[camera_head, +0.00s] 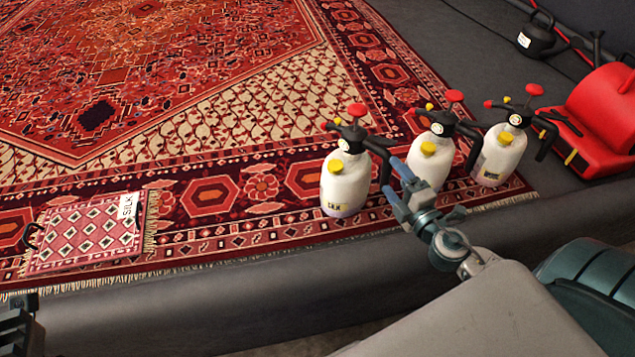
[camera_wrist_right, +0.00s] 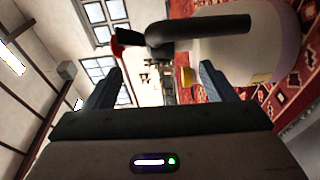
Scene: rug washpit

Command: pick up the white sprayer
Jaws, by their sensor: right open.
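Three white sprayers with black heads, red knobs and yellow caps stand upright on the rug's front border: a left one (camera_head: 346,182), a middle one (camera_head: 431,155) and a right one (camera_head: 500,152). My right gripper (camera_head: 393,178) is open between the left and middle sprayers, close to the left one's black handle. In the right wrist view its two fingers (camera_wrist_right: 160,70) are apart, with a black handle (camera_wrist_right: 200,32) just beyond them and a white sprayer body (camera_wrist_right: 245,55) at the right. Whether they touch is unclear. A dark part of my left arm shows at the bottom left corner.
The patterned red rug (camera_head: 250,130) lies on a grey floor with a raised dark edge (camera_head: 200,310) in front. A small folded rug with a "SILK" tag (camera_head: 85,235) lies at the left. A red machine (camera_head: 605,105) and a black can (camera_head: 538,38) stand at the right.

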